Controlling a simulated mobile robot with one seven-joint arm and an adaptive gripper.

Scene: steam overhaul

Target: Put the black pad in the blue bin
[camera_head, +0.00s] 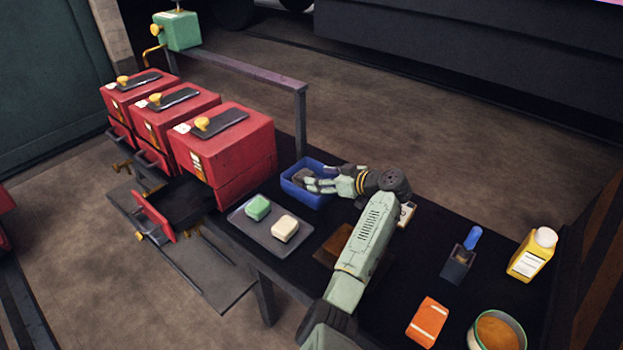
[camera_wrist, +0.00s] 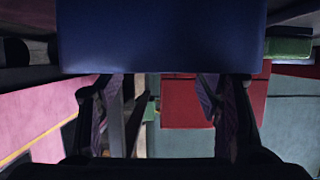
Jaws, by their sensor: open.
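The blue bin (camera_head: 297,198) stands on the black table, beside the red cabinets. My gripper (camera_head: 312,181) is at the bin, with its fingers over the bin's opening. In the wrist view the fingers (camera_wrist: 165,105) are spread apart, with no pad visible between them. A blue surface (camera_wrist: 165,38), which looks like the bin, fills the top of that view. A small dark grey thing (camera_head: 301,175) shows at the fingertips inside the bin's outline. I cannot tell whether it is the black pad or part of a finger. The pad is not otherwise clearly visible.
A grey tray (camera_head: 262,238) holds a green block (camera_head: 257,207) and a cream block (camera_head: 285,229). Red cabinets (camera_head: 222,150) stand left of the bin, one drawer open. A yellow bottle (camera_head: 530,258), an orange packet (camera_head: 427,321) and a round tub (camera_head: 497,333) stand at right.

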